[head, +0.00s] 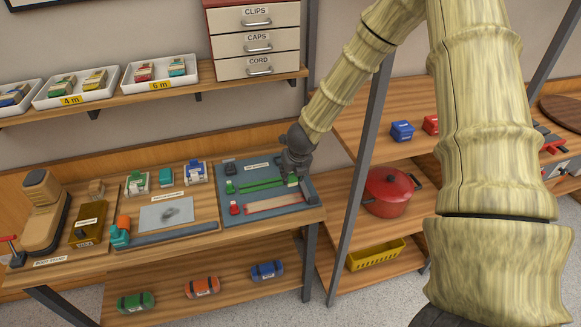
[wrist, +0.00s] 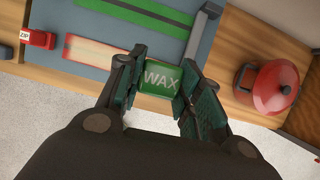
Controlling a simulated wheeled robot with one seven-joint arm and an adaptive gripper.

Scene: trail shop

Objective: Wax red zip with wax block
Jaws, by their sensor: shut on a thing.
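My gripper (head: 292,174) is over the right part of the blue-grey mat (head: 304,197), near the right end of the green zip (head: 258,185). In the wrist view my gripper (wrist: 157,84) is shut on the green wax block (wrist: 160,79), marked WAX. The red zip (head: 275,206) lies flat on the mat in front of the green one, with its red slider (head: 234,208) at the left end. In the wrist view the red zip (wrist: 96,56) and its slider (wrist: 38,37) lie apart from the wax block. The block's underside is hidden.
Left of the mat stand a grey plate (head: 166,214), several small bottles and blocks, and a brown stand (head: 42,208). A grey rack post (head: 369,135) and a red pot (head: 389,192) are to the right. Rolled bundles lie on the lower shelf (head: 230,285).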

